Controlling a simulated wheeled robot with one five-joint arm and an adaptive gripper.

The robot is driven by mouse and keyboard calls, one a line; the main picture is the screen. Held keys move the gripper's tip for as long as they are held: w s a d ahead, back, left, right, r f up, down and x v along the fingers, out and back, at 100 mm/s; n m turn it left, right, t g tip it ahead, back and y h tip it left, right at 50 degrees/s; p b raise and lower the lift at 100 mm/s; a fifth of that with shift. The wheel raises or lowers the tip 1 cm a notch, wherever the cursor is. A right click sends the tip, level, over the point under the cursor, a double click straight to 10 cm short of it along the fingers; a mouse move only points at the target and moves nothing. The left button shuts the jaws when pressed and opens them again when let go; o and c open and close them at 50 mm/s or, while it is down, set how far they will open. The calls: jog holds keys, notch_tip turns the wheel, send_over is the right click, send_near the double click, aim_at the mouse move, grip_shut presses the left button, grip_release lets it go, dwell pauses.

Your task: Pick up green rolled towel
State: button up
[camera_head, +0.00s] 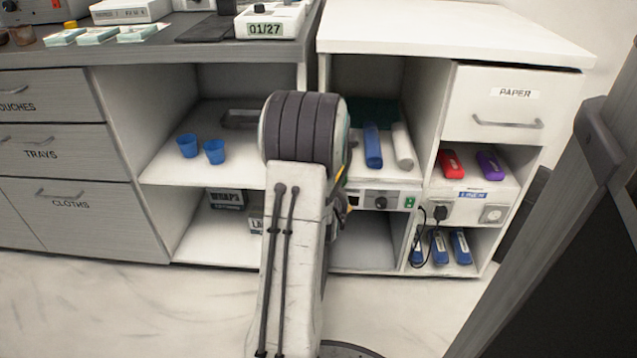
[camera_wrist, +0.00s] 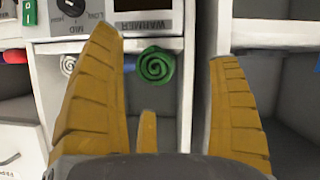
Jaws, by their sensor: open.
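The green rolled towel (camera_wrist: 155,66) shows end-on as a spiral in the wrist view, on the warmer's shelf. My gripper (camera_wrist: 165,48) is open and empty, with its yellow fingers pointing towards the shelf. The towel appears between the fingers, nearer the left one, and some way beyond them. In the head view my arm hides the green towel, and only a bit of yellow on my gripper shows.
A blue roll (camera_head: 372,146) and a white roll (camera_head: 402,147) lie beside each other on the warmer shelf. The warmer panel (camera_head: 379,200) is below them. Blue cups (camera_head: 214,151) stand on the left shelf. Red (camera_head: 450,163) and purple (camera_head: 490,165) rolls lie to the right.

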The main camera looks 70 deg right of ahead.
jog(key=shift+d+r+n+h, duration=0.35)
jog(key=shift+r+n+h, duration=0.2)
jog(key=shift+r, duration=0.3)
jog(key=shift+b+x, duration=1.05)
jog(key=shift+x, duration=2.65)
jog(key=c, duration=1.2)
